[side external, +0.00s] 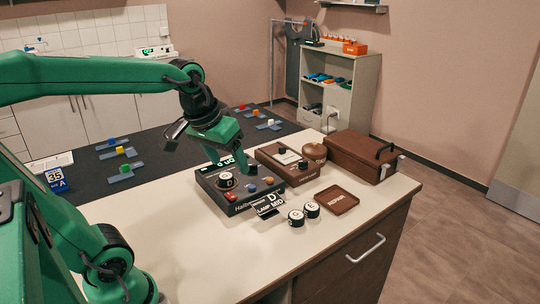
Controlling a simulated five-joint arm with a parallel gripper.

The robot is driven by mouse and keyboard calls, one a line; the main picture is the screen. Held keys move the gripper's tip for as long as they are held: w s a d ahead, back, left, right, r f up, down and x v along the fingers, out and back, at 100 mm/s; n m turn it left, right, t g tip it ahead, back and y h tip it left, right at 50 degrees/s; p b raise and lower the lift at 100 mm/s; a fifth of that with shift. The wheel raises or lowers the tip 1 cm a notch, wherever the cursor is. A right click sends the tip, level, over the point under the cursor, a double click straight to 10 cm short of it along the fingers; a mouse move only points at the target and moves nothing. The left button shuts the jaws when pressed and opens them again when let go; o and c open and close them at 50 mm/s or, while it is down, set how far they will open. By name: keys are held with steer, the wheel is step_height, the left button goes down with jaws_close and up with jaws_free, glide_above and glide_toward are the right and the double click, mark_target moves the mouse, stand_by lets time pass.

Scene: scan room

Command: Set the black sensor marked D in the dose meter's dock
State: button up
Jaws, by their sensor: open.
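The dose meter (240,204) is a dark box on the pale worktop, with a green lit display (219,165) and several coloured knobs. The black sensor marked D (226,180), with a white top, stands upright on the left part of the meter's top face. Its lower edge is too small to tell how it sits in the dock, and the dock itself is hidden. My gripper (244,168) is open, pointing down above the back of the meter, to the right of the sensor and apart from it. Its fingertips are partly unclear against the dark box.
Two similar sensors, G (296,217) and E (312,210), stand in front right of the meter. A label card (268,206) is at its front. A brown repair tray (337,199), a brown instrument (283,166) and a handled case (360,156) stand right. The front worktop is clear.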

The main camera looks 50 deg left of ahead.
steer(key=s+d+f+m+t, duration=0.1)
steer(key=s+d+f+m, duration=0.1)
steer(key=s+d+m, duration=0.1)
steer(key=s+d, duration=0.1)
steer(key=s, duration=0.1)
steer(key=shift+s+d+m+h, duration=0.15)
steer(key=shift+s+m+h, duration=0.15)
steer(key=shift+m, duration=0.1)
stand_by(0.8)
